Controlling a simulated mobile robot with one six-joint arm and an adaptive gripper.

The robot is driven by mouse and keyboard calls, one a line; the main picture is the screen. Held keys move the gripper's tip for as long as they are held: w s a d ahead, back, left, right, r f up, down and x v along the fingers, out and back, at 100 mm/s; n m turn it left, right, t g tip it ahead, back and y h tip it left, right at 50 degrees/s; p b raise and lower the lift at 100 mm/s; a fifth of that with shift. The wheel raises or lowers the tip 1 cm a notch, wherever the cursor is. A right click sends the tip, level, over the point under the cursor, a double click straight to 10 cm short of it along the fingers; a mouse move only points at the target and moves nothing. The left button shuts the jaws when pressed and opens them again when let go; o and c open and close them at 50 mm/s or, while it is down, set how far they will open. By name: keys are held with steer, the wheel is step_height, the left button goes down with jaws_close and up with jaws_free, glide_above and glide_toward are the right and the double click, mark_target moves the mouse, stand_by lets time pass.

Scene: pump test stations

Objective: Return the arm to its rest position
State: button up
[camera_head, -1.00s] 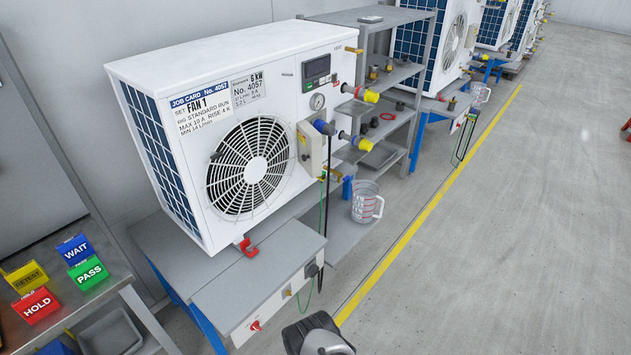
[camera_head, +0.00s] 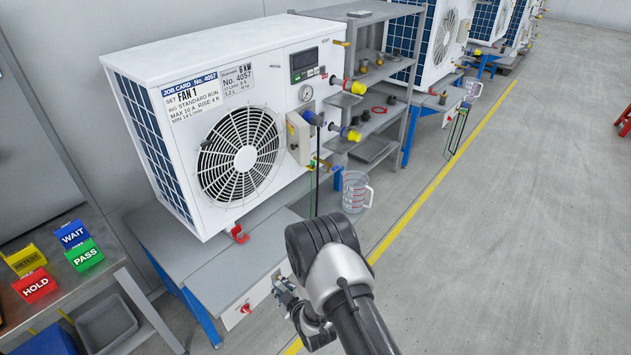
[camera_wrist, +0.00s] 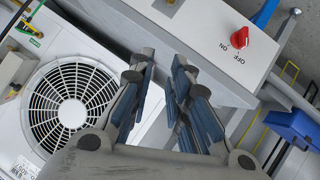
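My gripper (camera_wrist: 160,100) shows large in the wrist view, with its two blue-padded fingers apart and nothing between them. In the head view, my arm reaches in from the bottom right, and my gripper (camera_head: 287,295) is partly hidden behind the wrist. It is in front of the grey bench of the pump unit (camera_head: 215,135). The unit is a white box with a fan, labelled FAN 1. The front panel with a red ON/OFF switch (camera_wrist: 240,38) lies beyond the fingers in the wrist view; the red switch also shows in the head view (camera_head: 246,308).
A table (camera_head: 62,290) at the left holds WAIT, PASS, RETEST and HOLD blocks. A clear measuring jug (camera_head: 356,192) stands beside the unit. Grey shelves (camera_head: 385,95) and more units stand behind.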

steer(key=w+d+r+m+h, duration=0.1)
steer(key=w+d+r, duration=0.15)
steer(key=r, duration=0.65)
steer(key=w+d+r+m+h, duration=0.15)
steer(key=d+r, duration=0.25)
steer(key=r, duration=0.5)
steer(key=s+d+r+m+g+h, duration=0.1)
steer(key=s+d+r+m, duration=0.1)
steer(key=d+r, duration=0.35)
steer(key=s+d+r+m+g+h, duration=0.1)
steer(key=s+d+r, duration=0.15)
steer(key=r, duration=0.55)
steer(key=s+d+r+m+g, duration=0.1)
steer(key=s+d+r+m, duration=0.1)
steer(key=s, duration=0.8)
steer(key=s+d+r+m+g+h, duration=0.1)
steer(key=s+d+r, duration=0.3)
steer(key=s, duration=0.7)
steer(key=s+d+r+m+g, duration=0.1)
steer(key=s+d+r+m, duration=0.2)
steer(key=s+r, duration=0.3)
steer(key=s, duration=0.4)
steer(key=shift+s+d+g, duration=0.2)
steer(key=shift+d+g, duration=0.15)
steer(key=shift+g, duration=0.05)
